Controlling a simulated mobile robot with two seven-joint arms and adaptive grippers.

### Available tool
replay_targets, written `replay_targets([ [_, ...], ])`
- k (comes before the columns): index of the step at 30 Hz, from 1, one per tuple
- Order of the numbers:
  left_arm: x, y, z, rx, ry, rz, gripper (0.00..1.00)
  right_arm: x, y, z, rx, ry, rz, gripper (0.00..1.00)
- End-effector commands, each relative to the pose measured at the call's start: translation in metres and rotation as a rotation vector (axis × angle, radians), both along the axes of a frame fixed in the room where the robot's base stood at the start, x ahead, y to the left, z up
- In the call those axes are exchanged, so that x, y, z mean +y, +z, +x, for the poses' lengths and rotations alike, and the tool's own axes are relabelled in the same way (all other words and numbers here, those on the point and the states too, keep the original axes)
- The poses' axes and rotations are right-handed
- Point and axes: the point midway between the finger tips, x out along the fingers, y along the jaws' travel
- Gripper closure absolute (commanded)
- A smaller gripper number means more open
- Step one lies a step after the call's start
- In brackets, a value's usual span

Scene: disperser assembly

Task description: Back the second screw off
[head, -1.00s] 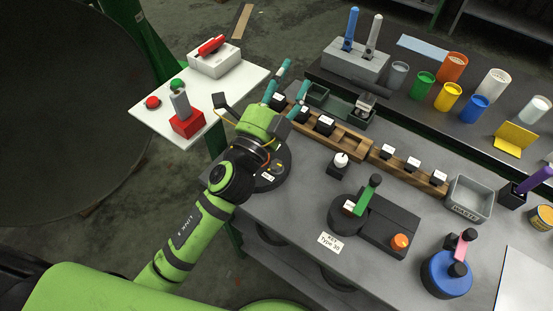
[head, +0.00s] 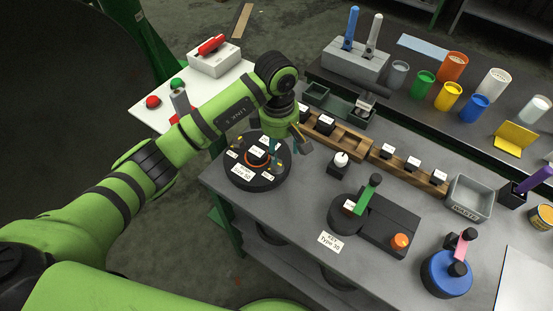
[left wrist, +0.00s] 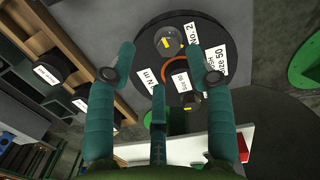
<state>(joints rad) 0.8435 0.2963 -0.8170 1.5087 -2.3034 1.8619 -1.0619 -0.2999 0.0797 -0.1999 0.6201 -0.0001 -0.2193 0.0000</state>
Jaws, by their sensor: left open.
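The black round disperser unit (head: 243,180) stands at the table's left end, with white labels and an orange ring (head: 258,157) at its middle. In the left wrist view, a round screw-like head with a yellow mark (left wrist: 168,42) sits beside the "No. 2" label (left wrist: 192,35). A similar head (left wrist: 190,100) shows nearer the fingers, partly in shadow. My left gripper (head: 288,148) points down over the disc's right edge, and its teal fingers are spread and empty in the left wrist view (left wrist: 162,78). I cannot tell any contact with a screw. My right gripper is out of view.
A wooden rack (head: 345,139) with black labelled parts runs close behind my left gripper. A small black part with a white top (head: 340,161) stands to its right. Further right are the green-handled key station (head: 366,200) and the grey waste bin (head: 467,199).

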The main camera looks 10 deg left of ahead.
Motion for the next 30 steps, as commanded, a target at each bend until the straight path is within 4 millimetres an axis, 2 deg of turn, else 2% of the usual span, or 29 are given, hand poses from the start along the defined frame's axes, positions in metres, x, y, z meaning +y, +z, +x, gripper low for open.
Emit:
replay_targets([
  [2,0.011,0.001,0.002,0.002,-0.001,0.049,0.47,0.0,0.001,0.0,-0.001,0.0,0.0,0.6],
  [5,0.014,-0.006,0.001,0.009,0.001,0.065,0.47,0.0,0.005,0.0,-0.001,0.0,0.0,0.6],
  [13,0.013,-0.046,-0.001,0.012,0.0,0.061,0.47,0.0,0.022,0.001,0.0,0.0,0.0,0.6],
  [18,0.013,-0.063,0.001,0.008,0.0,0.058,0.47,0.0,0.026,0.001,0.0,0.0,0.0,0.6],
  [28,0.013,-0.069,0.001,0.005,-0.001,0.058,0.47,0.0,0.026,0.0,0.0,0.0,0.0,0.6],
  [30,0.013,-0.069,0.001,0.005,-0.001,0.058,0.75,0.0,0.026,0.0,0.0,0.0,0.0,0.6],
])
